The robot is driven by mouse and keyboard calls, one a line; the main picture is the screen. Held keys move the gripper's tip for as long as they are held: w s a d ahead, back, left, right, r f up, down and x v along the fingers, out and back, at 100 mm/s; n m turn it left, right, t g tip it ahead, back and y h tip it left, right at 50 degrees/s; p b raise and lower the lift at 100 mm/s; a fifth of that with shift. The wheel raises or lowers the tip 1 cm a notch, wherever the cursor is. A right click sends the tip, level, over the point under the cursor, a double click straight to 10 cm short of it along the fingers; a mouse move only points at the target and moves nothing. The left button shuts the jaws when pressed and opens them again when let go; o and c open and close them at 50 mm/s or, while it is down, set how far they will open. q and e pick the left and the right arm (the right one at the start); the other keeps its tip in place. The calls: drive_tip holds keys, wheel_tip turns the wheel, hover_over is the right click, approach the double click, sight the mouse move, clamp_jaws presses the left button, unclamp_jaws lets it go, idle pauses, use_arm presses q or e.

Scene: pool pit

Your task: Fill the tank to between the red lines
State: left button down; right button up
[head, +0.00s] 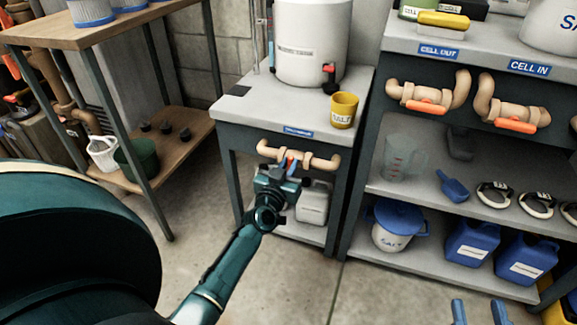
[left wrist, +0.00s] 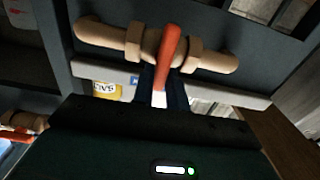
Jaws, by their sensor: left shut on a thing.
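The white tank (head: 312,48) stands on a grey-topped stand, with a thin upright clear tube (head: 256,40) at its left. I cannot make out red lines or a water level. Below the stand's top is a tan pipe valve (head: 324,161) with a red lever, clear in the left wrist view (left wrist: 171,42). The lever lies across the pipe there. My left gripper (head: 287,170) is shut on the lever, its fingers on either side of the lever's end. My right gripper (head: 478,309) shows only its two blue fingertips at the bottom, apart and empty.
A yellow salt cup (head: 343,110) stands at the stand's front corner. A white jug (head: 313,203) is on its lower shelf. The right rack holds two orange-lever valves, a clear pitcher (head: 400,158), a blue scoop (head: 453,187) and a salt bucket (head: 396,227). Floor in front is clear.

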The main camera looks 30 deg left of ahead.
use_arm(q)
drive_tip(key=n, duration=0.3)
drive_tip(key=shift+a, duration=0.25)
drive_tip(key=shift+s+a+f+n, duration=0.1)
drive_tip(key=shift+n, duration=0.65)
drive_tip(key=shift+a+f+n, duration=0.1)
drive_tip(key=shift+n, duration=0.65)
use_arm(e)
drive_tip(key=shift+d, duration=0.1)
drive_tip(key=shift+f, duration=0.1)
use_arm(q)
drive_tip(key=c, duration=1.4)
unclamp_jaws()
drive_tip(key=shift+s+p, duration=0.1)
drive_tip(key=shift+p, duration=0.2)
use_arm(e)
drive_tip(key=shift+r, duration=0.2)
